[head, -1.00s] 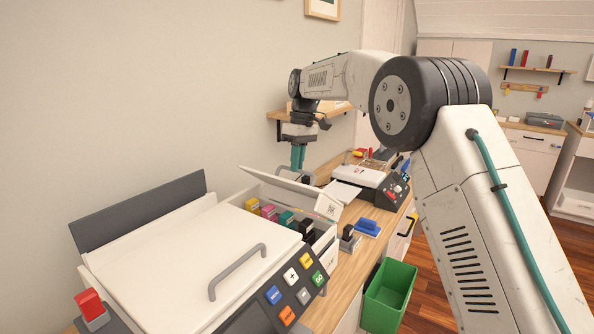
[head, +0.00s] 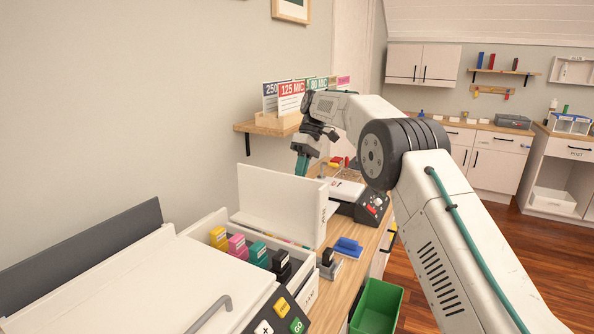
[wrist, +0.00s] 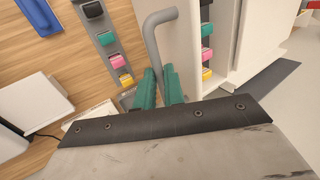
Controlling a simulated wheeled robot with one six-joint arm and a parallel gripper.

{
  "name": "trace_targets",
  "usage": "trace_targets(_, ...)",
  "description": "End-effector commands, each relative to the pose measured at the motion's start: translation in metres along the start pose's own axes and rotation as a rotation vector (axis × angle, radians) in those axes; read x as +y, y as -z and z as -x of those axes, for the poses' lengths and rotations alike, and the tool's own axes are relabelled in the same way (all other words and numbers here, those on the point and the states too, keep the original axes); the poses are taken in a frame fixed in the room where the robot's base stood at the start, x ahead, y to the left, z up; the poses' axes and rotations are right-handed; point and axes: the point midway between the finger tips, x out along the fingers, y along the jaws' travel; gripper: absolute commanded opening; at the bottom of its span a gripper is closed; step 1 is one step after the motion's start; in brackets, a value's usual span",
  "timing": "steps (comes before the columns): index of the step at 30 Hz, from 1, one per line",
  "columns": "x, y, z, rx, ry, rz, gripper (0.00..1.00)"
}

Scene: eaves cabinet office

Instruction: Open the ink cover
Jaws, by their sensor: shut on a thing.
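The ink cover (head: 285,203) is a white flap standing roughly upright on the printer's far side. In the wrist view the teal fingers (wrist: 160,88) are closed around the lower end of a grey bar handle (wrist: 152,42) on the cover (wrist: 181,45). Cartridges in the bay show to the right of the cover.
A second row of cartridges (wrist: 104,39) lies on a grey strip on the wooden desk. A wall shelf (head: 270,127) with cards is near my wrist. A green bin (head: 377,307) stands below the desk edge.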

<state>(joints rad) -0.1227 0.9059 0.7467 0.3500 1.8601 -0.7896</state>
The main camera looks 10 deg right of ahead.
Motion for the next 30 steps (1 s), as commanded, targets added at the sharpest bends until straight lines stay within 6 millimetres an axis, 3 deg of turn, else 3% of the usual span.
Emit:
trace_targets(4, 0.0078, 0.0007, -0.0070, -0.008, 0.053, -0.001, 0.00)
trace_targets(21, 0.0090, 0.0037, -0.0088, -0.004, 0.083, 0.006, 0.00)
trace_targets(22, 0.0090, 0.0037, -0.0088, -0.004, 0.083, 0.006, 0.16)
trace_targets(24, 0.0094, 0.0030, -0.0080, -0.003, 0.082, 0.005, 0.33)
trace_targets(30, 0.0128, -0.0020, -0.0041, 0.002, 0.080, 0.000, 0.33)
